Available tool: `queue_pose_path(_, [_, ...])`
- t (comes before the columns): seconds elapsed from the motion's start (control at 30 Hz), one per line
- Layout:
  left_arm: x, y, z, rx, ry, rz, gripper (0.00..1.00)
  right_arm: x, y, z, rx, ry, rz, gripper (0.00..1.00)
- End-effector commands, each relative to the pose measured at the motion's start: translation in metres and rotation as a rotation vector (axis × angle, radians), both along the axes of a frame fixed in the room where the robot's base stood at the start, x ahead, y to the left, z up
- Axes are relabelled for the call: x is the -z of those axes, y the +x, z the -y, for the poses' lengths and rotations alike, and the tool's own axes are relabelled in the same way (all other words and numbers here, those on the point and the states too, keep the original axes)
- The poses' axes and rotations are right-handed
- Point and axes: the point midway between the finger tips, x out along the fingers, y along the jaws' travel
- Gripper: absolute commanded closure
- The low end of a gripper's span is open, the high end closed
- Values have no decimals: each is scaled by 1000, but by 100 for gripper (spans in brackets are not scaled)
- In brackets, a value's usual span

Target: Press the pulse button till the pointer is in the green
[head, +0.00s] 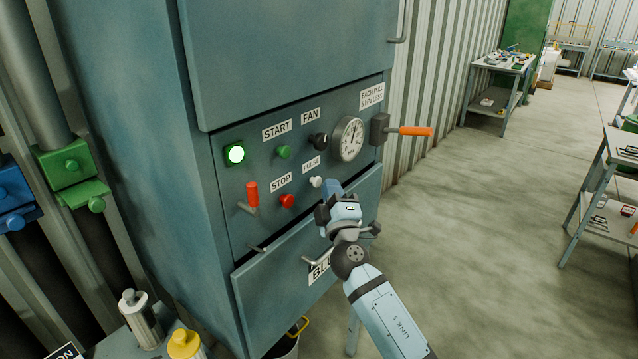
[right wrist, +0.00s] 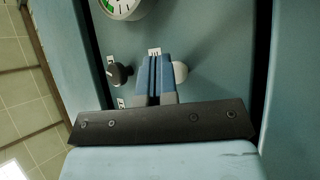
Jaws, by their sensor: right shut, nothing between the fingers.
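The white pulse button (head: 316,182) sits on the grey-blue panel under its label. My right gripper (head: 329,188) is shut and empty, its blue fingertips close to the button's right side in the head view. In the right wrist view the fingers (right wrist: 157,72) cover part of the round white button (right wrist: 181,73); whether they touch it I cannot tell. The round gauge (head: 349,139) is above and right of the button. Its pointer is too small to read in the head view. The right wrist view cuts off the gauge (right wrist: 124,6) but shows a green band. My left gripper is not in view.
Around the button are a green start button (head: 283,152), a red stop button (head: 287,201), a black fan knob (head: 319,141) and a lit green lamp (head: 234,153). An orange handle (head: 415,131) sticks out at right, and a red lever (head: 252,195) at left.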

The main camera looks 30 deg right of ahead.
Motion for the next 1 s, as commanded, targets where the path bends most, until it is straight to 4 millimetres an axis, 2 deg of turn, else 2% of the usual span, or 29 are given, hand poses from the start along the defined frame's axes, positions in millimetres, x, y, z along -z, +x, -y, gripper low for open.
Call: queue_pose_path(1.0, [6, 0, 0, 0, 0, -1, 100, 0, 11, -5, 0, 0, 1, 100])
